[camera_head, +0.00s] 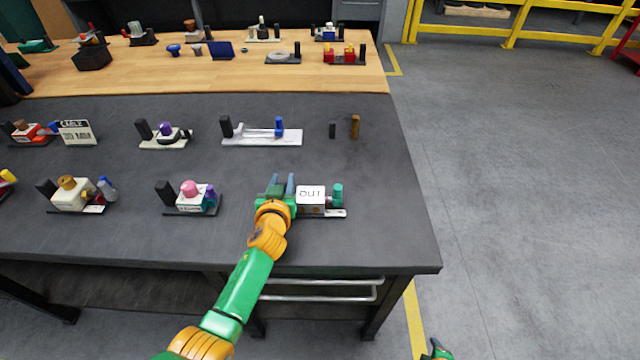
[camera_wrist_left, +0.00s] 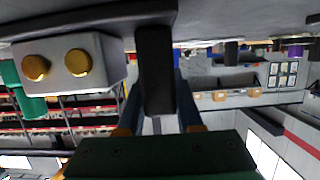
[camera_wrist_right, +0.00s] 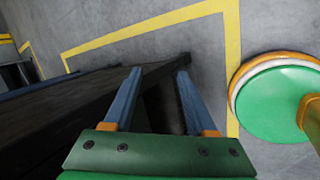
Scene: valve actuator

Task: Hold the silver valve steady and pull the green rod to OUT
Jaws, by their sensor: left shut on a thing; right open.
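The silver valve (camera_head: 311,208) is a small box near the table's front right, with a white plate reading "OUT" on top. The green rod (camera_head: 338,192) stands at its right end. In the left wrist view the silver valve (camera_wrist_left: 72,62) shows two brass knobs, with the green rod (camera_wrist_left: 30,88) at its far left. My left gripper (camera_head: 283,184) is at the valve's left end, shut on a black post (camera_wrist_left: 155,68) that stands between its blue fingers. My right gripper (camera_wrist_right: 158,92) is open and empty, away from the valve, beside the dark table edge.
Several similar fixtures stand to the left, the nearest with a pink knob (camera_head: 189,188). A white plate with a blue post (camera_head: 279,126) lies behind. A small black peg (camera_head: 332,130) and a brown peg (camera_head: 355,127) stand behind the valve. The table top right of the valve is clear.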

